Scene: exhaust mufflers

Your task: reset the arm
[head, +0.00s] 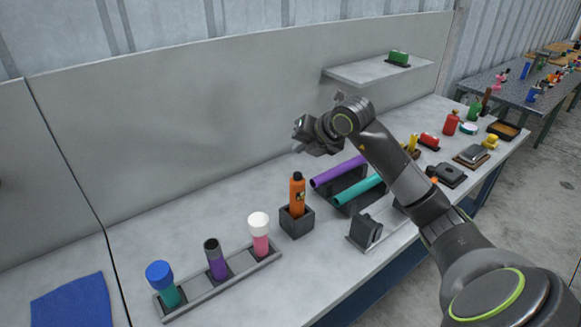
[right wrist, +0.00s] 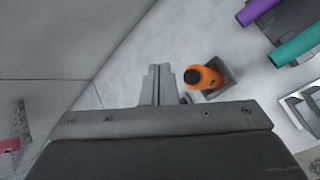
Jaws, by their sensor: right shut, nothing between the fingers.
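My right arm reaches in from the lower right in the head view, and its gripper (head: 312,142) is raised over the back of the grey workbench (head: 195,195). In the right wrist view the fingers (right wrist: 157,85) are together with nothing between them. The orange bottle with a black cap (head: 297,192) stands upright in a dark square holder below the gripper. It also shows in the right wrist view (right wrist: 203,77), just right of the fingers and apart from them. My left gripper is in neither view.
A rack (head: 222,281) holds blue-, dark- and white-topped mufflers at the front left. Purple (head: 337,172) and teal (head: 358,189) tubes lie on a dark stand. A blue cloth (head: 73,302) lies far left. A wall shelf (head: 365,73) bears a green item. Several small objects crowd the right end.

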